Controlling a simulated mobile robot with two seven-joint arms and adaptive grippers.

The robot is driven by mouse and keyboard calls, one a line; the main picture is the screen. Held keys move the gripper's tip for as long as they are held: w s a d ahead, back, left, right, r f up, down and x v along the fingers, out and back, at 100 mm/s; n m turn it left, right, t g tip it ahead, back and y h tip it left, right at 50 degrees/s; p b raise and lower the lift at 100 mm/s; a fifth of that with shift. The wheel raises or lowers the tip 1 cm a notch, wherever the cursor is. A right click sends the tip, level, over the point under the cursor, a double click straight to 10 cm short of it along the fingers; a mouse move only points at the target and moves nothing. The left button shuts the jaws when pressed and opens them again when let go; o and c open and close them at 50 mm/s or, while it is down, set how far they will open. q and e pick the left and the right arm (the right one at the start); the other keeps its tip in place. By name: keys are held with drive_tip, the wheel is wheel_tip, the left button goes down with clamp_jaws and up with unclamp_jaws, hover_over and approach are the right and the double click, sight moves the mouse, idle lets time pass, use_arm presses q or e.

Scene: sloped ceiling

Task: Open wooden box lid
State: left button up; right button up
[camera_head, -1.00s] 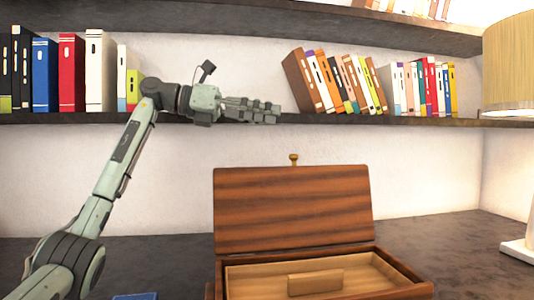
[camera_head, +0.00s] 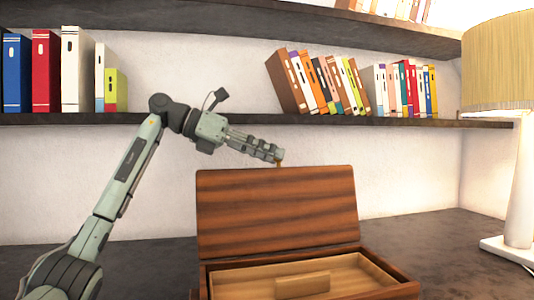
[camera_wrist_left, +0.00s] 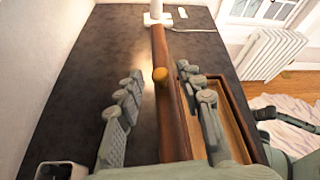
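The wooden box (camera_head: 400,290) stands on the dark desk with its striped brown lid (camera_head: 277,212) raised, leaning up at the back. A small brass knob (camera_head: 281,164) sits on the lid's top edge, partly covered by my fingers; it also shows in the left wrist view (camera_wrist_left: 160,75). My left gripper (camera_head: 272,153) is just above the lid's top edge by the knob. In the left wrist view its fingers (camera_wrist_left: 166,80) are apart, with the lid edge and knob in line between them, and nothing is gripped.
A shelf (camera_head: 240,118) with several books runs above and behind the box. A lamp (camera_head: 520,190) stands at the right. A small wooden block (camera_head: 302,285) shows inside the box. The desk (camera_head: 440,230) is clear right of the box.

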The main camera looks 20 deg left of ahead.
use_arm(q)
drive_tip(key=shift+c, duration=0.6)
clamp_jaws()
drive_tip(key=shift+s, duration=0.15)
drive_tip(key=s+d+r+m+t+y+b, duration=0.1)
drive_tip(key=s+d+m+b, duration=0.1)
drive_tip(key=s+d, duration=0.2)
drive_tip(key=shift+s+m+t, duration=0.3)
drive_tip(key=shift+s+m, duration=0.1)
drive_tip(key=shift+s, duration=0.55)
use_arm(e)
drive_tip(key=v, duration=0.6)
drive_tip(key=shift+d, duration=0.45)
use_arm(q)
drive_tip(key=shift+o, duration=0.6)
unclamp_jaws()
